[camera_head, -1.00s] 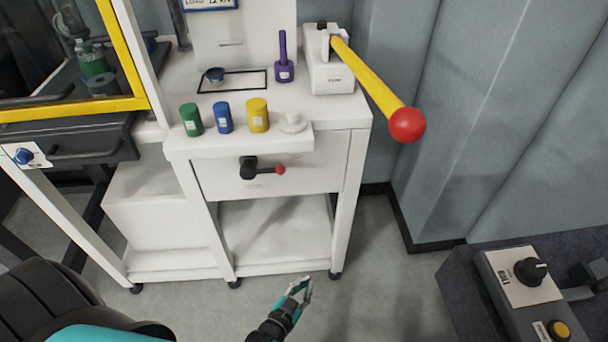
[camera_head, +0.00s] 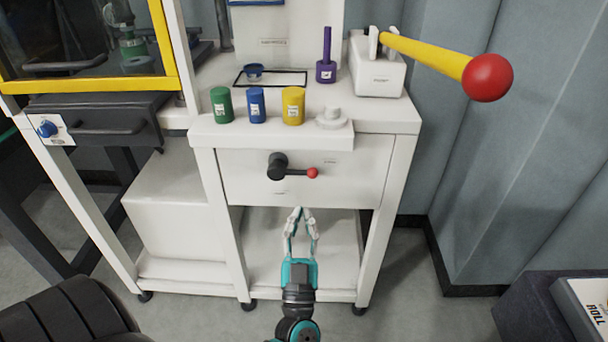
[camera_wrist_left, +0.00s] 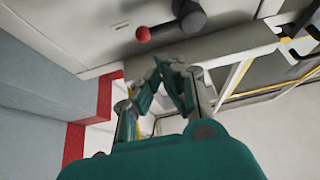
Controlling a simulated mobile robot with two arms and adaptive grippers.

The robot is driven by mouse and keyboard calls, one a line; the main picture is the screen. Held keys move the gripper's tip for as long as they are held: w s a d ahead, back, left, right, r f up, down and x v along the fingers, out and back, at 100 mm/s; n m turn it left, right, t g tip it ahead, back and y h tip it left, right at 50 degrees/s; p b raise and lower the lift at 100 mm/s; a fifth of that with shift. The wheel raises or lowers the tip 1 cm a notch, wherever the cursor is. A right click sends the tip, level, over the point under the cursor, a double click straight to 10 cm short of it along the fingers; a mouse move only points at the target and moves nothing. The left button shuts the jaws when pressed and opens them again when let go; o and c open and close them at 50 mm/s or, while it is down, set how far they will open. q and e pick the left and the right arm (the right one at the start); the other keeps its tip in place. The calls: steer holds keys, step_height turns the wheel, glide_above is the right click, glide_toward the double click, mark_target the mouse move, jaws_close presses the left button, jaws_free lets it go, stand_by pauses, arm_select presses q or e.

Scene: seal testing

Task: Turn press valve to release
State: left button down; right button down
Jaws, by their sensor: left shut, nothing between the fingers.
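The press valve is a black knob with a short lever ending in a red ball (camera_head: 312,173), on the white front panel of the bench. Its black hub (camera_head: 278,166) is on the left and the lever points right. My left gripper (camera_head: 300,212) is below the valve, in front of the bench's open lower bay, pointing up toward it. Its fingers are shut and empty, apart from the valve. In the left wrist view the red ball (camera_wrist_left: 143,34) and hub (camera_wrist_left: 190,16) show beyond the fingertips (camera_wrist_left: 170,66). My right gripper is not in view.
Green (camera_head: 221,105), blue (camera_head: 256,105) and yellow (camera_head: 293,105) cylinders stand on the ledge above the valve. A purple handled piece (camera_head: 326,70) stands behind. A pump (camera_head: 378,74) has a long yellow lever ending in a large red ball (camera_head: 487,78), projecting right. Space before the panel is clear.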

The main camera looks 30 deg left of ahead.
mark_target(305, 172)
arm_select(q)
steer(key=shift+x, duration=5.05)
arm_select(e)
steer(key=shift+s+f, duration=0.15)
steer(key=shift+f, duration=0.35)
arm_select(q)
steer(key=shift+w+f, duration=0.1)
steer(key=shift+w, duration=0.1)
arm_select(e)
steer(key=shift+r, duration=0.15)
